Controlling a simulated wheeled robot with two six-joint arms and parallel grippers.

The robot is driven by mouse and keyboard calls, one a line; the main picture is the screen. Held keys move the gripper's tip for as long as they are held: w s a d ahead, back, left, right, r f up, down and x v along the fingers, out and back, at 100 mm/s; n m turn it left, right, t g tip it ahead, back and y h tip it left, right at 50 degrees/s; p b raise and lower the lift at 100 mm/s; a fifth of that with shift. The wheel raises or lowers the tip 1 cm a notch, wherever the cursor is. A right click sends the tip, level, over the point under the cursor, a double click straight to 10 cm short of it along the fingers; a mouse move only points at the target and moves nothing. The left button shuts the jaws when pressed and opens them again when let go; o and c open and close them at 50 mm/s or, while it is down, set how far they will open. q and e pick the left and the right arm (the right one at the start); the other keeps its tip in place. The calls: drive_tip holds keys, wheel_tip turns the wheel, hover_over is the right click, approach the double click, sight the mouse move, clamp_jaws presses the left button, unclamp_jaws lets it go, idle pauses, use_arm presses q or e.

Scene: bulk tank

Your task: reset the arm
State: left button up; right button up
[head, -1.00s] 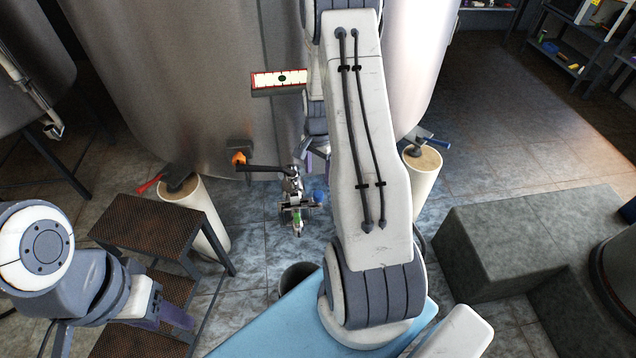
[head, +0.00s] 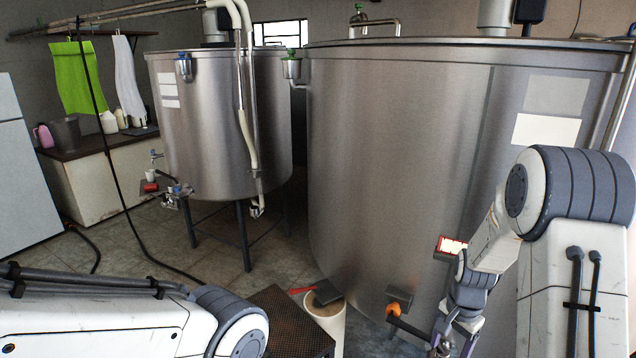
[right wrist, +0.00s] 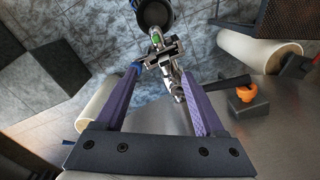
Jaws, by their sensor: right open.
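My right gripper (right wrist: 160,72) is open in the right wrist view, its two purple fingers spread. A metal valve fitting with a green end (right wrist: 157,45) shows between and beyond the fingertips. I cannot tell whether the fingers touch it. In the head view my right arm comes down at the right, and the right gripper (head: 452,328) is low beside the large steel tank (head: 400,150), partly cut off by the bottom edge. My left arm lies across the lower left of the head view; its gripper is out of the picture.
An orange knob (head: 393,310) with a dark handle sits low on the large tank. A pale cylinder (head: 325,322) and a dark grated step (head: 285,315) stand near the left arm. A smaller tank (head: 222,130) on legs stands further left. A dark bucket (right wrist: 154,14) is on the floor.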

drive_tip(key=s+a+r+n, duration=0.2)
drive_tip(key=a+r+n, duration=0.45)
drive_tip(key=a, duration=0.55)
drive_tip(key=s+a+r+n, duration=0.3)
drive_tip(key=s+a+n, duration=0.3)
drive_tip(key=s, duration=0.4)
drive_tip(key=s+a+r+n+y, duration=0.1)
drive_tip(key=s+a+r+n, duration=0.3)
drive_tip(key=s+a+n, duration=0.3)
drive_tip(key=s+a, duration=0.1)
drive_tip(key=s, duration=0.2)
drive_tip(key=shift+s+a+r, duration=0.15)
drive_tip(key=shift+a+r, duration=0.1)
drive_tip(key=shift+r, duration=0.05)
